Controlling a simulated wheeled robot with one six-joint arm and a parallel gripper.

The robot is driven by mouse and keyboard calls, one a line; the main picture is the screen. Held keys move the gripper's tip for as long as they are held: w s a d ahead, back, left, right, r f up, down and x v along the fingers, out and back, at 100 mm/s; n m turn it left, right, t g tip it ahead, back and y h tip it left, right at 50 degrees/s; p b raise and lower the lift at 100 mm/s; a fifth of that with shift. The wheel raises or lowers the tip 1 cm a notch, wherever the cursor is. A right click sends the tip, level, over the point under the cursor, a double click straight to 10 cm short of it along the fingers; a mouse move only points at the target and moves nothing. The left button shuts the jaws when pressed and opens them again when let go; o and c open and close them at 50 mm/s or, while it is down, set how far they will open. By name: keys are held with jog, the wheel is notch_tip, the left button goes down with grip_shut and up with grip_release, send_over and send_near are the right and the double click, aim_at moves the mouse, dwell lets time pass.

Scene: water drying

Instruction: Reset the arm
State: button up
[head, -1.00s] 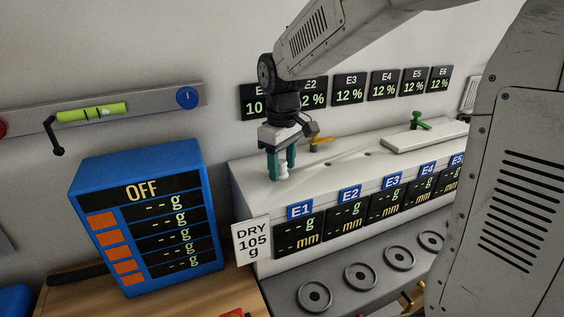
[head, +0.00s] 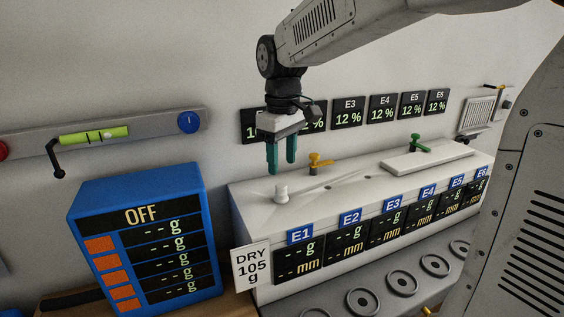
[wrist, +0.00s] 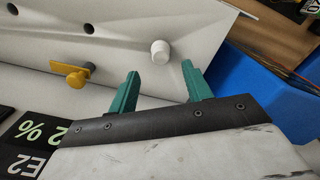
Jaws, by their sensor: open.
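My gripper (head: 282,166) has teal fingers and points down above the left end of the white station housing (head: 238,212). It is open and empty. A small white knob (head: 281,194) stands upright on the housing just below the fingertips, apart from them. In the wrist view the knob (wrist: 160,51) shows beyond the two spread fingers (wrist: 160,82), with nothing between them.
A yellow valve (head: 318,161) and a green valve (head: 419,143) stand behind on the housing. A blue OFF display box (head: 140,175) is at left. Several round pads (head: 398,282) lie in front.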

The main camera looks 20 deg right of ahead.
dwell(0.3)
jog(key=shift+s+f+m, duration=0.1)
jog(key=shift+f+m, duration=0.05)
jog(key=shift+m, duration=0.15)
jog(key=shift+s+d+f+m+g, duration=0.1)
jog(key=shift+s+f+m+g, duration=0.1)
jog(key=shift+s+f, duration=0.3)
jog(key=shift+s+f+m+g, duration=0.1)
jog(key=shift+s+f+m, duration=0.15)
jog(key=shift+s, duration=0.4)
jog(key=s+d+f+m+t, duration=0.1)
jog(key=s+m, duration=0.1)
jog(key=s, duration=0.9)
jog(key=s+d+f+m, duration=0.1)
jog(key=s+m, duration=0.1)
jog(key=s, duration=1)
jog(key=shift+d+t, duration=0.35)
jog(key=shift+t, duration=0.05)
jog(key=shift+s+m, duration=0.1)
jog(key=shift+m, duration=0.15)
